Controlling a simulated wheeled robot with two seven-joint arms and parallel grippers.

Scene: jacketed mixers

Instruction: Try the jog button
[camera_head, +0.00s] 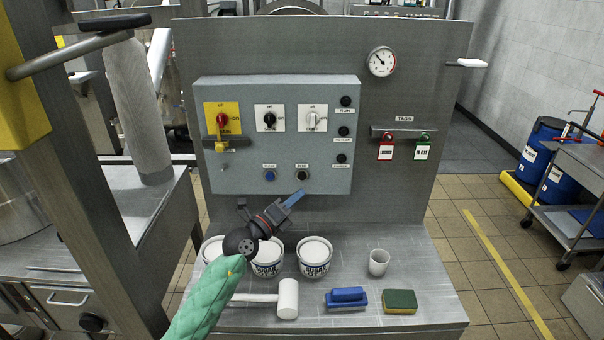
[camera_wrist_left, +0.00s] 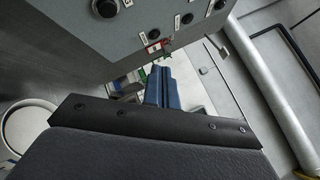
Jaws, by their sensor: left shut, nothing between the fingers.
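The grey control panel (camera_head: 235,165) stands upright behind the bench. Along its lower edge sit a blue button (camera_head: 270,175) and a black button (camera_head: 302,175); their small labels are too fine to read, so I cannot tell which is the jog button. My left gripper (camera_head: 298,194) is shut and empty, its blue fingers pointing up just below the black button in the picture; contact cannot be told. In the left wrist view the shut fingers (camera_wrist_left: 164,88) reach out beneath the panel face (camera_wrist_left: 150,28). My right gripper is not in view.
The panel also carries a red-and-yellow switch (camera_head: 221,122), two rotary knobs and several black fittings. On the bench stand white tubs (camera_head: 314,258), a mallet (camera_head: 287,298), a blue brush (camera_head: 346,298), a sponge (camera_head: 399,301) and a cup (camera_head: 379,262).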

